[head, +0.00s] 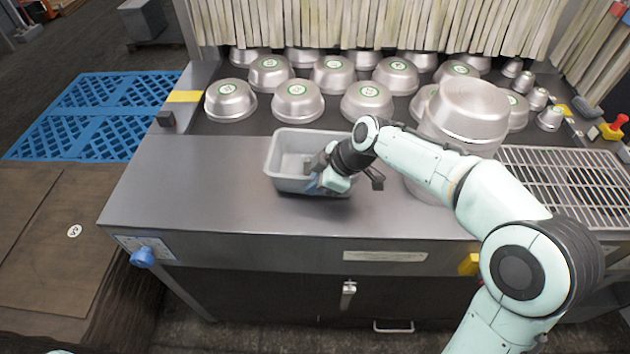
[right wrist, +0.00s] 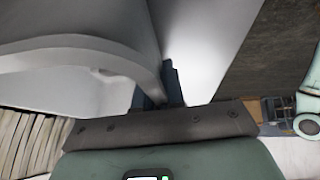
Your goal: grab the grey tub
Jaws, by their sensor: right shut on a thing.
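The grey tub (head: 282,165) is an open rectangular container standing on the steel counter, left of the large stacked pans. My right gripper (head: 316,184) reaches in from the right and is shut on the tub's near right wall. In the right wrist view the tub's pale rim and wall (right wrist: 75,65) fill the upper left, with a dark finger (right wrist: 172,85) against the wall. The tub looks empty, though my gripper and forearm hide its right part. My left gripper is not in view.
Several upturned metal pans (head: 298,100) with green labels stand behind the tub, under a strip curtain (head: 370,25). A taller pan stack (head: 465,110) stands right of my wrist. A wire rack (head: 565,175) lies at the right. The counter's left part (head: 190,185) is clear.

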